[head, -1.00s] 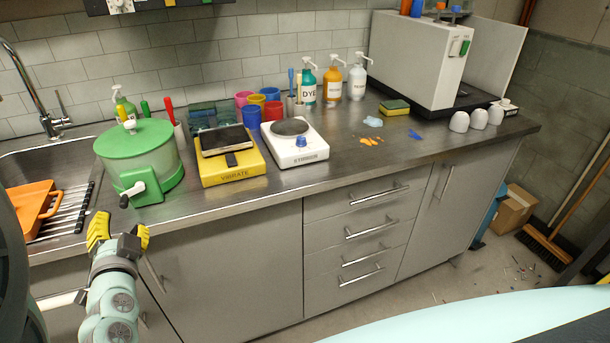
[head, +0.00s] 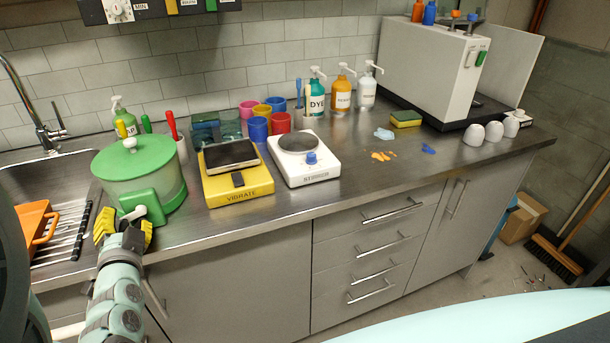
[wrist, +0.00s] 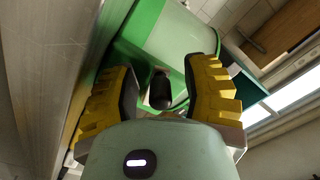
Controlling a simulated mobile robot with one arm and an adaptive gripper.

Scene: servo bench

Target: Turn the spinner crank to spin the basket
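The salad spinner (head: 166,182) stands on the counter at the left, with a green lid, a clear bowl and a green crank housing on its front. It also shows in the wrist view (wrist: 178,40). The crank's dark knob (wrist: 160,90) is between my fingers in the wrist view, with gaps on both sides. In the head view my gripper (head: 124,228) is just in front of the housing, and the knob is hidden behind it. The yellow-padded fingers are apart, one on each side of the knob. The basket inside cannot be made out.
A yellow vibrating plate (head: 240,190) and a white stirrer (head: 308,172) stand right of the spinner. The sink with an orange tray (head: 36,224) and a drying rack is at the left. Colored cups (head: 258,128) and pump bottles are behind. The counter's front strip is clear.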

